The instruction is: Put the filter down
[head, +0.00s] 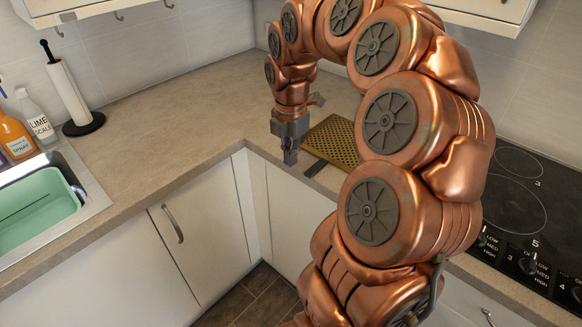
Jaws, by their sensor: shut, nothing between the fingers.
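The filter (332,141) appears to be the flat, brass-coloured perforated panel lying on the beige counter, just left of the cooktop. A dark strip (316,168) shows at its near left edge. My arm hides part of its right side. My gripper (290,158) points down beside the panel's left side, near the counter's front edge. Its fingers are shut with nothing between them. I cannot tell from this view whether the fingertips touch the panel.
The cooktop (515,190) with knobs is at the right. A sink with a green basin (38,208), spray bottles (14,135) and a paper towel holder (70,95) are at the left. The counter (165,120) between is clear. Wall cabinets hang above.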

